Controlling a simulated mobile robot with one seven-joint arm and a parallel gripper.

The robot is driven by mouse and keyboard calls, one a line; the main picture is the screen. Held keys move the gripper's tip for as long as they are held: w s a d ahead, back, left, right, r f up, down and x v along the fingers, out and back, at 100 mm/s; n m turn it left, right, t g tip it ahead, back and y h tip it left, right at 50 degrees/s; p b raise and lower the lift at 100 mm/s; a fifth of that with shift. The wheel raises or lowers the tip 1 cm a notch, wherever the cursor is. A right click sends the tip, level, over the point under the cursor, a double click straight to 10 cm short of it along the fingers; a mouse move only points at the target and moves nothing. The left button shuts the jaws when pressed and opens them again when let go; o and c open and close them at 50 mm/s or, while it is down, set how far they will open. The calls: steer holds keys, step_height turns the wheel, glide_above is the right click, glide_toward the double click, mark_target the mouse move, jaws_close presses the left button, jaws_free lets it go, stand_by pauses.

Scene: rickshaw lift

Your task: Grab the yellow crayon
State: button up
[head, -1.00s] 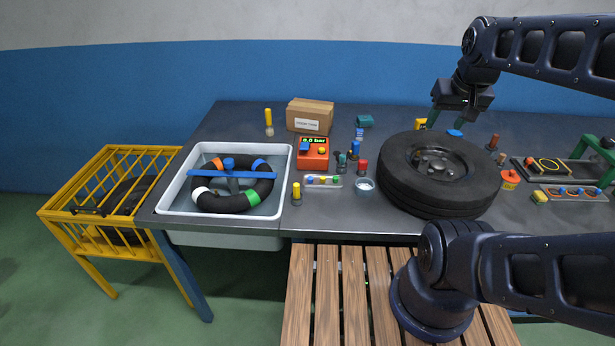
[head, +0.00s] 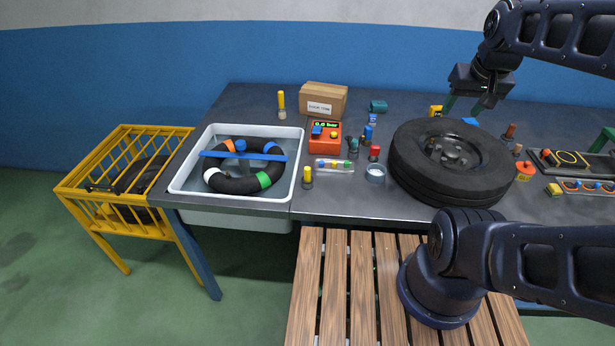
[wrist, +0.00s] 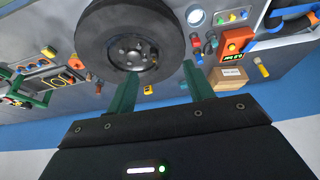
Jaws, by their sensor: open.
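Two upright yellow-topped sticks are in the head view, and I cannot tell for sure which is the crayon. The taller, slimmer one (head: 281,99) stands on a pale base at the back, left of the cardboard box; it also shows in the wrist view (wrist: 262,68). The shorter one (head: 307,174) has a dark base and stands just right of the white basin. My gripper (head: 463,105) is open and empty above the back of the bench, behind the tyre, far right of both.
The black tyre (head: 452,160) lies between my gripper and the bench front. The cardboard box (head: 323,98), red pressure unit (head: 325,137) and several small coloured pieces stand left of it. The water basin (head: 184,182) holds a tube. A yellow cage (head: 110,185) stands at far left.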

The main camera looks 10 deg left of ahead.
steer(key=shift+c, duration=0.5)
steer(key=w+a+f+n+g, duration=0.1)
steer(key=w+a+f+n, duration=0.2)
steer(key=w+a+n, duration=0.35)
steer(key=n+g, duration=0.4)
steer(key=n, duration=0.6)
glide_toward(307, 168)
steer(key=shift+s+d+f+m, duration=0.15)
steer(key=shift+d+f+m, duration=0.1)
steer(key=shift+d, duration=0.1)
steer(key=shift+s+a+f, duration=0.15)
steer(key=shift+a+f, duration=0.1)
steer(key=shift+f, duration=0.3)
steer(key=shift+a+f, duration=0.1)
steer(key=shift+f, duration=4.9)
